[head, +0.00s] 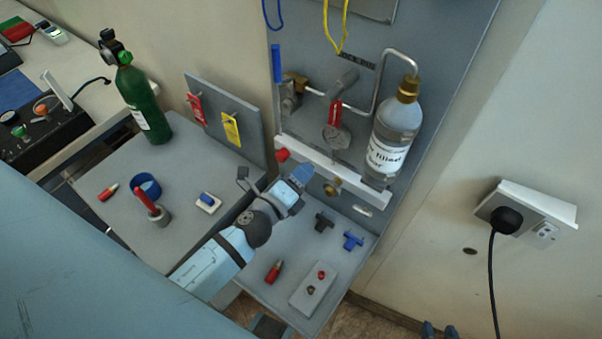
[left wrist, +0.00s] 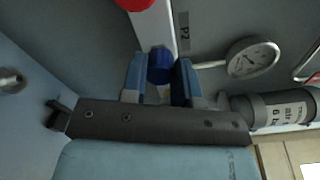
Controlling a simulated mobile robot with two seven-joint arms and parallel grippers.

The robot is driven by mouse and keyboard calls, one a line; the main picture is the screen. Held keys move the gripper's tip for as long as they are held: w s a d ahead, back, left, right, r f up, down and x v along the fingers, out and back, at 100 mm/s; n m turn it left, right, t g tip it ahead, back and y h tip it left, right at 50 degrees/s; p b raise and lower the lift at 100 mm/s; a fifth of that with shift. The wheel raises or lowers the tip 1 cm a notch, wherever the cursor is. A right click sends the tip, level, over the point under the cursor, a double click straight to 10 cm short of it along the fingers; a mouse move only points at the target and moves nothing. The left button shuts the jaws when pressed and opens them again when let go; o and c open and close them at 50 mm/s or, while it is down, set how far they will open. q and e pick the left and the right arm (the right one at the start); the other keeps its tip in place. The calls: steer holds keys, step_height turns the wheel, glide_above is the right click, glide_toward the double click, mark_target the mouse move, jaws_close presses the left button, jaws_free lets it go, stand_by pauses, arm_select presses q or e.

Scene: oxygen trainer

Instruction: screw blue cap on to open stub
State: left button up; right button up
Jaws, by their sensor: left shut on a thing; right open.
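My left gripper (head: 300,178) reaches in front of the white rail (head: 352,186) on the panel. In the left wrist view its two blue fingers are shut on the blue cap (left wrist: 160,66). The cap is hidden by the gripper in the head view. A brass stub (head: 332,188) shows on the rail just right of the gripper; whether it is the open stub I cannot tell. No stub shows behind the cap in the wrist view, so contact cannot be told. My right gripper (head: 438,330) shows only its blue fingertips, apart and empty, at the bottom edge.
A red cap (head: 283,155) sits on the rail left of my gripper. A gauge (head: 336,136) and bottle (head: 397,135) stand close above the rail. The lower shelf holds a black tee (head: 323,221) and a blue tee (head: 352,240). A green cylinder (head: 143,103) stands left.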

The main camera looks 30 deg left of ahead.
arm_select(q)
steer(key=m, duration=0.3)
steer(key=m+p, duration=0.1)
steer(key=m, duration=0.2)
steer(key=shift+m, duration=0.4)
steer(key=m+p, duration=0.1)
steer(key=m, duration=0.2)
steer(key=shift+m, duration=0.4)
